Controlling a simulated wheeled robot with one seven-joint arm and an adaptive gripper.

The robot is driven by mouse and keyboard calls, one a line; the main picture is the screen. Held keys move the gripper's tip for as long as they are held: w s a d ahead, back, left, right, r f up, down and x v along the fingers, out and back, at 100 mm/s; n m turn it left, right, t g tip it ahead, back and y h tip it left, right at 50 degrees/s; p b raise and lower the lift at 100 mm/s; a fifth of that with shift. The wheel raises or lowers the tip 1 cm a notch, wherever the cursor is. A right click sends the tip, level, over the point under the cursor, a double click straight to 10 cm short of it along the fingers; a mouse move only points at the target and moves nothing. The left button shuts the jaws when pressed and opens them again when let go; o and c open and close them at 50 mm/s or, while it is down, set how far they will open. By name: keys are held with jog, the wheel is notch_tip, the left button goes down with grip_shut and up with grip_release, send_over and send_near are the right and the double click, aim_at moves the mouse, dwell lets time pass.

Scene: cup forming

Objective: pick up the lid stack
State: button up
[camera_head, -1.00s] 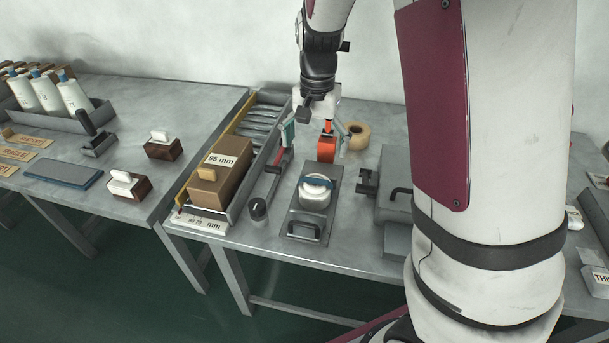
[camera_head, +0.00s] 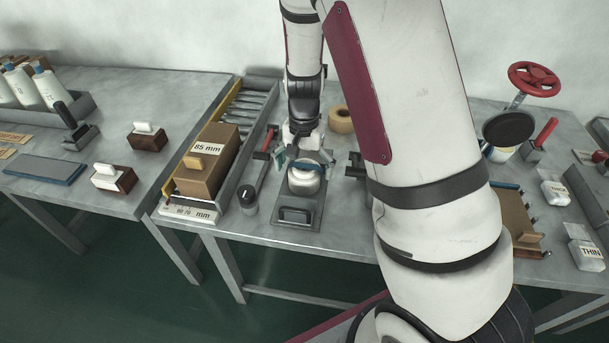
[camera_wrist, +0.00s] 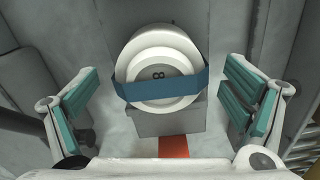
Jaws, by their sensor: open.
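The lid stack (camera_head: 304,182) is a pile of round white lids with a blue band across it. It sits on a grey board with a handle (camera_head: 296,214). In the wrist view the lid stack (camera_wrist: 158,50) is near the middle, its top marked with a figure that looks like 8. My gripper (camera_head: 303,163) is low at the back of the stack. In the wrist view my gripper (camera_wrist: 162,97) is open, with a teal-padded finger on each side of the stack and clear gaps to both. Nothing is held.
A cardboard box marked 85 mm (camera_head: 207,160) stands in a tray to the left. A dark cylinder (camera_head: 248,200) and a red-handled tool (camera_head: 265,150) lie between. A tape roll (camera_head: 341,120) is behind. In the wrist view, a red-orange patch (camera_wrist: 173,147) shows below the stack.

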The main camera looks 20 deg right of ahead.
jog(key=shift+f, duration=0.75)
jog(key=shift+c, duration=0.6)
jog(key=c, duration=1.1)
